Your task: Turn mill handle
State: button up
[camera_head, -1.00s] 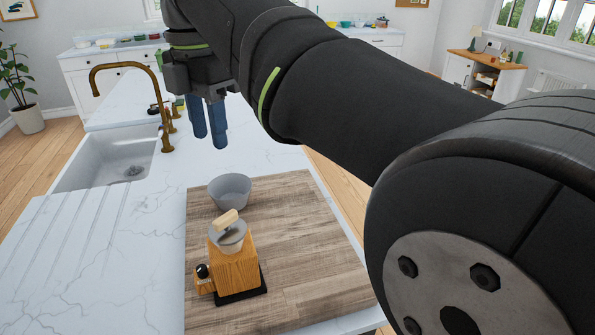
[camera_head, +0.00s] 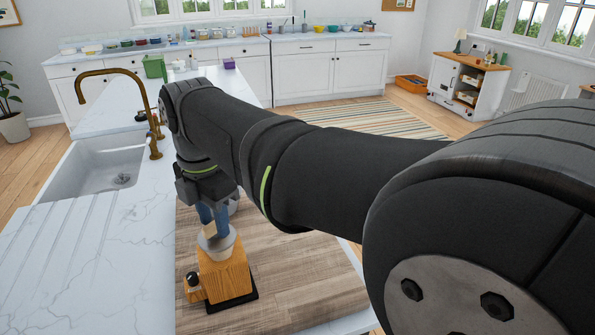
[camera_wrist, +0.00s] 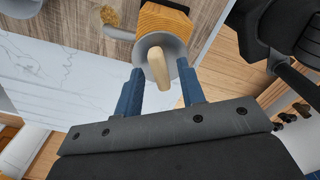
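The mill (camera_head: 224,275) is a wooden box on a dark base with a grey round top (camera_head: 219,246). It stands upright on a wooden board. Its pale wooden handle (camera_wrist: 158,66) sticks out from the grey top in the wrist view. My gripper (camera_head: 213,222) points down over the mill's top, with its blue fingers at the handle. In the wrist view my gripper (camera_wrist: 161,78) is open, one finger on each side of the handle, with a visible gap to both. In the head view the fingers partly hide the handle.
The wooden board (camera_head: 300,285) lies on the white marble counter (camera_head: 80,260). A grey bowl (camera_head: 234,205) behind the mill is mostly hidden by my gripper. A sink (camera_head: 95,170) with a brass tap (camera_head: 155,120) is at the left. The board right of the mill is clear.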

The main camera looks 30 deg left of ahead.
jog(key=shift+f, duration=0.15)
grip_shut()
jog(key=shift+m, duration=0.3)
